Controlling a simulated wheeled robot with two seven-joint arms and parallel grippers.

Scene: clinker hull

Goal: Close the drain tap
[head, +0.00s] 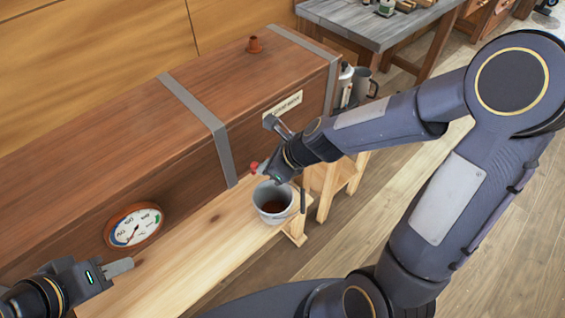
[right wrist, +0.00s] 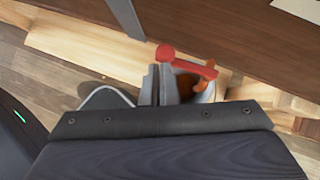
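The drain tap has a red lever (head: 254,167) low on the front of the long wooden box. In the right wrist view the red lever (right wrist: 195,66) lies across the picture with a round knob at its left end. An orange-brown tap body (right wrist: 187,86) shows below it. My right gripper (right wrist: 160,84) appears shut, its fingers close together with nothing seen between them. Its tips are just below the knob, left of the tap body; contact cannot be told. In the head view the right gripper (head: 269,174) partly hides the tap. My left gripper (head: 120,267) appears shut and empty near the gauge.
A bucket (head: 272,205) with dark liquid stands below the tap on a wooden bench (head: 205,248). The wooden box (head: 190,150) has grey straps and a round gauge (head: 134,227). Mugs (head: 360,85) stand behind my right arm. A grey workbench (head: 375,25) is at the back.

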